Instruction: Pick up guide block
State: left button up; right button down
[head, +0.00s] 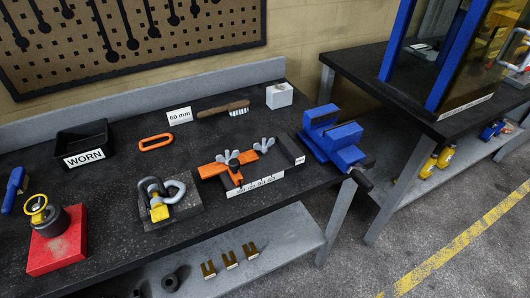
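No part in view is labelled as the guide block, so I cannot tell for sure which it is. A pale grey block (279,96) with a dark mark on its top stands at the back right of the dark bench. Three brass-coloured slotted blocks (230,260) stand in a row on the grey lower shelf. An orange fixture (212,170) with wing nuts lies on the bench in front of the pale block, with a white label strip along its front. Neither of my grippers is in view.
A blue vise (333,138) sits at the bench's right end. A brush (224,109), an orange ring (156,142), a black WORN bin (83,144), a shackle on a plate (160,207) and a red block (58,241) occupy the bench. Bare bench lies between them.

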aim_at(279, 94)
jog(key=z, duration=2.15)
jog(key=i, duration=2.35)
jog(key=u, duration=3.95)
jog(key=i, duration=0.5)
jog(key=z, duration=0.05)
